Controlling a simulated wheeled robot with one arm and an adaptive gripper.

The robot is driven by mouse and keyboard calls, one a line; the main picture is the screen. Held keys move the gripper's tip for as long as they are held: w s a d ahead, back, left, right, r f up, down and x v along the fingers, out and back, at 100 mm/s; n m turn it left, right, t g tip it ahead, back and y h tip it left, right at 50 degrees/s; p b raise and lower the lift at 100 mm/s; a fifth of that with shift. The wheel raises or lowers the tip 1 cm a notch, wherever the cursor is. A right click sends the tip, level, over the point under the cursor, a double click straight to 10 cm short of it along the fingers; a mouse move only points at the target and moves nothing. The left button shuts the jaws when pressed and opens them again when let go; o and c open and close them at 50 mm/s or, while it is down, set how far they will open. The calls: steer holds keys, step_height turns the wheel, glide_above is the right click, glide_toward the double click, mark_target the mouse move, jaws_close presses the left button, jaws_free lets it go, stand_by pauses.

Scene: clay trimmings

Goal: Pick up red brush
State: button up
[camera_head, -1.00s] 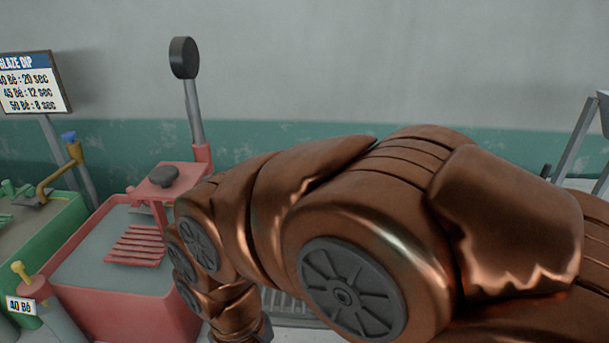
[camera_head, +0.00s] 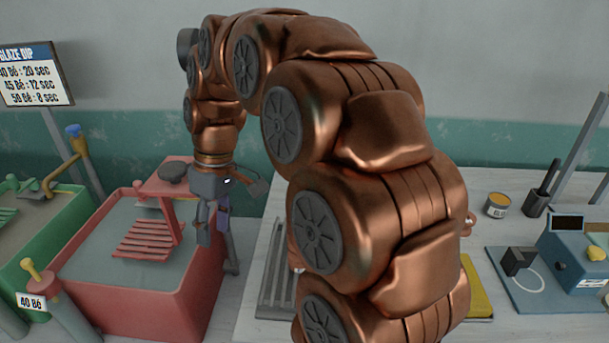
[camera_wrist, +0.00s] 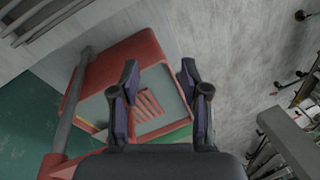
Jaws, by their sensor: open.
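I cannot make out a red brush in either view; my arm hides part of the bench in the head view. My gripper (camera_head: 216,238) hangs from the bent copper arm, beside the right part of the red tub. In the wrist view my gripper (camera_wrist: 159,76) has its two dark fingers apart, with nothing between them. Behind them the red tub (camera_wrist: 140,47) shows, with a red slatted rack (camera_wrist: 150,103) inside.
A green tub (camera_head: 68,213) stands left of the red one. The pale bench on the right holds a grey grille (camera_head: 272,275), a yellow item (camera_head: 478,290), a small jar (camera_head: 497,205), a dark holder (camera_head: 537,203) and a blue device (camera_head: 572,255).

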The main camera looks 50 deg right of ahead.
steer(key=w+d+r+n+t+y+p, duration=0.1)
steer(key=w+d+r, duration=0.1)
steer(key=w+d, duration=0.5)
steer(key=w+d+r+n+t, duration=0.1)
steer(key=w+d+r, duration=0.15)
steer(key=d, duration=0.75)
steer(key=d+f+n+t+p, duration=0.1)
steer(key=d+n+t, duration=0.1)
steer(key=d, duration=1.8)
step_height(320, 180, down, 8)
steer(key=w+b, duration=0.1)
steer(key=b, duration=0.1)
steer(key=shift+w+a+r+h+b, duration=0.15)
steer(key=shift+a+r+h+b, duration=0.05)
steer(key=shift+a+h+b, duration=0.2)
steer(key=shift+c, duration=0.4)
jaws_close()
